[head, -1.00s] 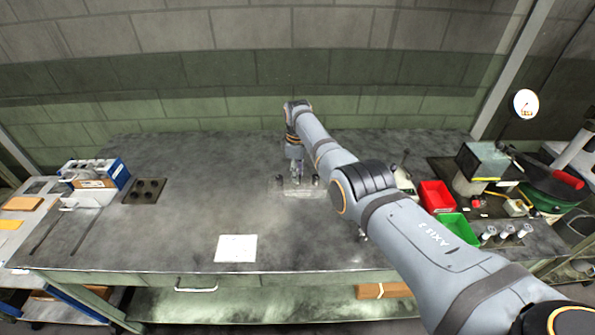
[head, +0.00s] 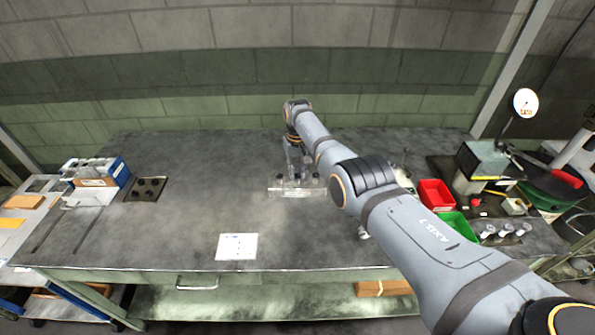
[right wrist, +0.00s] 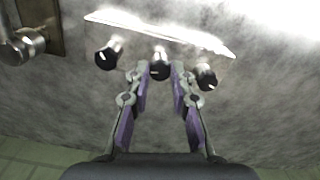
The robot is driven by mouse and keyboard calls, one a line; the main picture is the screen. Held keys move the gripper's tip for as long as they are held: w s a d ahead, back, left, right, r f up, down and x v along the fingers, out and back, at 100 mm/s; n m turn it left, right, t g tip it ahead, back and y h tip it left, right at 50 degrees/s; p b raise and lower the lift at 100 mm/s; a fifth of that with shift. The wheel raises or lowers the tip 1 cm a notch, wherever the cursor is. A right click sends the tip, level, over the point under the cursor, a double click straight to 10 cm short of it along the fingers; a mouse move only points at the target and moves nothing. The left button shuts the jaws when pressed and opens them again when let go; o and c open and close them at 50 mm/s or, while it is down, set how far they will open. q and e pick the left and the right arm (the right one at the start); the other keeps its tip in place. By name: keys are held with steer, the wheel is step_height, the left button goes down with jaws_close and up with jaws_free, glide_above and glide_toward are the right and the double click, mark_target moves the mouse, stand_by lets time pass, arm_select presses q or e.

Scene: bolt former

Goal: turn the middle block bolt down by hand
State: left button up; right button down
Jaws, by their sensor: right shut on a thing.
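A pale block (head: 285,192) stands on the bench with three dark-headed bolts in a row on it. In the right wrist view the block (right wrist: 170,32) shows as a bright-edged strip. Its middle bolt (right wrist: 160,71) is between a bolt on the left (right wrist: 106,55) and one on the right (right wrist: 206,78). My right gripper (right wrist: 160,74) is shut on the middle bolt, one purple-padded finger on each side. In the head view my right gripper (head: 296,165) is above the block, small and partly hidden by its wrist. My left gripper is not in view.
A white sheet (head: 236,247) lies near the front edge. A dark plate with holes (head: 146,188) and a blue-and-white box (head: 105,172) are on the left. Red (head: 436,195) and green (head: 456,226) bins stand right of my arm. The bench around the block is mostly clear.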

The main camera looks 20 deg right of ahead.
mark_target(297, 175)
steer(key=m, duration=0.5)
steer(key=shift+w+r, duration=0.1)
steer(key=shift+r, duration=0.05)
steer(key=m, duration=0.5)
steer(key=shift+m, duration=0.3)
stand_by(0.3)
steer(key=c, duration=1.3)
jaws_free()
steer(key=shift+o, duration=0.7)
step_height(297, 175, up, 12)
